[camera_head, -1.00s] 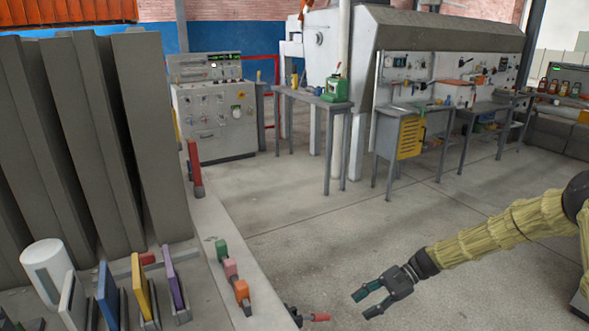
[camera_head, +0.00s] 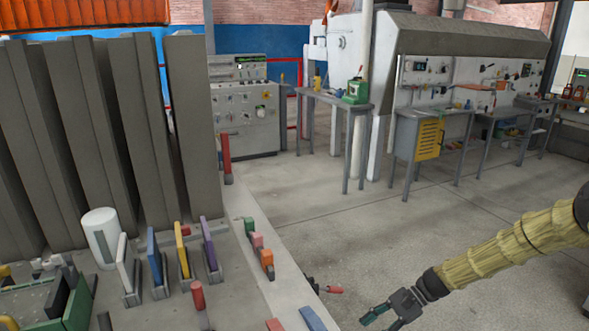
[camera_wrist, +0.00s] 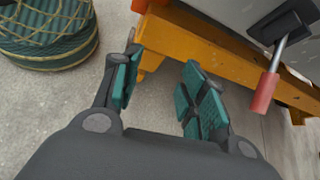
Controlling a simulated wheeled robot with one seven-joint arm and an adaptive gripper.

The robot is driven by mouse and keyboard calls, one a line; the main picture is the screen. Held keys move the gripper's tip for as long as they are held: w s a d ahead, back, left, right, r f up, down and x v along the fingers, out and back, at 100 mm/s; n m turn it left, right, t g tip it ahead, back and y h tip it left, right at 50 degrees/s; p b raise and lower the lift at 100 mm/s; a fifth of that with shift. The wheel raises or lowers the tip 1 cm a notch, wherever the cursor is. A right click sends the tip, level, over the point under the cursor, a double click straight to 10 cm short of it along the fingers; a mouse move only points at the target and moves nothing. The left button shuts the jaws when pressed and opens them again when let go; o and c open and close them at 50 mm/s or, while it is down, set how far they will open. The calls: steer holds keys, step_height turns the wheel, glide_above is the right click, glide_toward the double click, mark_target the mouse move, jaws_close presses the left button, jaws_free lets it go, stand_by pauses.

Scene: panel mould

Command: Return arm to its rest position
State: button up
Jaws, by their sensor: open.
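My gripper (camera_head: 388,318) is at the lower right of the head view, at the end of my arm in its yellow ribbed sleeve. It hangs over the open floor, to the right of the grey bench edge. In the wrist view my gripper (camera_wrist: 158,88) shows two teal-padded fingers spread apart with nothing between them. Floor and part of an orange frame (camera_wrist: 205,40) show beyond the fingers. A red-handled lever (camera_wrist: 266,88) is to the right of the fingers, apart from them.
The grey bench (camera_head: 262,310) at left carries coloured upright plates, such as a yellow plate (camera_head: 182,250), and a white cylinder (camera_head: 101,238). Tall grey panels (camera_head: 190,130) stand behind. A ribbed teal basket (camera_wrist: 50,38) is at the wrist view's upper left. The central floor (camera_head: 330,225) is clear.

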steer(key=s+a+f+n+h, duration=0.2)
steer(key=s+f+h, duration=0.1)
steer(key=s+f, duration=0.55)
steer(key=s+a+f+n+h, duration=0.2)
steer(key=s+f+h, duration=0.1)
steer(key=s+f, duration=0.55)
steer(key=s+d+r+n+t+h, duration=0.1)
steer(key=s+n, duration=0.3)
steer(key=s, duration=0.6)
steer(key=s+d+r+n+t+h, duration=0.1)
steer(key=s+d+n+t+h, duration=0.1)
steer(key=s, duration=0.9)
steer(key=shift+d+r+n+h, duration=0.3)
steer(key=shift+d+n+h, duration=0.15)
steer(key=shift+n+h, duration=0.6)
